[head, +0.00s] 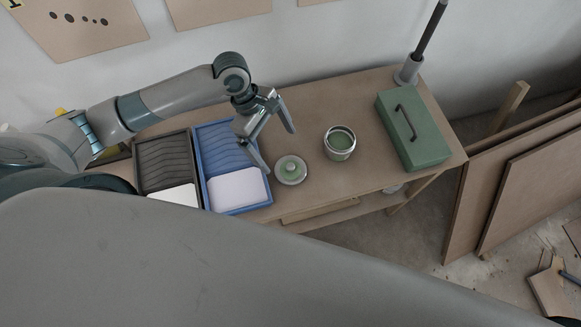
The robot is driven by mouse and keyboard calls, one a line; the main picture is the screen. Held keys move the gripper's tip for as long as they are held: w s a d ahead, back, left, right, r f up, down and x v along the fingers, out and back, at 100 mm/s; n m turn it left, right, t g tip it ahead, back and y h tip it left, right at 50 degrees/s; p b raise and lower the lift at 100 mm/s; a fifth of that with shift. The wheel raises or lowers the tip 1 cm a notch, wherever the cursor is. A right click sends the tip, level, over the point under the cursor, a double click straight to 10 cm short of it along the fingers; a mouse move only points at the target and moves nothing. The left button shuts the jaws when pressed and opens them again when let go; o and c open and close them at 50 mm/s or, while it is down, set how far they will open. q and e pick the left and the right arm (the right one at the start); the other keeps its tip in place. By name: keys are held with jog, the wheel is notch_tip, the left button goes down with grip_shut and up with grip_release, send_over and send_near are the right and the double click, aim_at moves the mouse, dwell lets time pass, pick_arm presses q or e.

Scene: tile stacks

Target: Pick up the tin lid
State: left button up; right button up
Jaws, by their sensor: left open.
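The tin lid (291,170) is a round silver disc with a green centre and a small knob. It lies on the brown table, right of the blue tray. The open tin (340,142), a silver-rimmed can with green inside, stands to its upper right. My left gripper (281,151) is open and empty, its two fingers spread above the table. One finger reaches over the blue tray's right edge close to the lid's left side; the other is up and to the right. I cannot tell the gripper's exact height. My right gripper does not show.
A green box (415,130) with a handle stands at the right, near a dark post (428,40). Bare table (375,172) lies between tin and box. Boards (500,180) lean beyond the right end.

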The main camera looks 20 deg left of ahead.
aim_at(290, 166)
pick_arm(q)
jog(key=x, duration=0.5)
jog(key=shift+d+f+p, duration=0.1)
jog(key=shift+f+p, duration=0.3)
jog(key=shift+d+f, duration=0.1)
jog(key=shift+f, duration=0.1)
jog(key=p+x, duration=0.1)
jog(key=x, duration=0.3)
jog(key=shift+w+d, duration=0.1)
jog(key=shift+d+f+p, duration=0.1)
jog(key=shift+f+p, duration=0.2)
jog(key=shift+f, duration=0.05)
jog(key=c, duration=1.1)
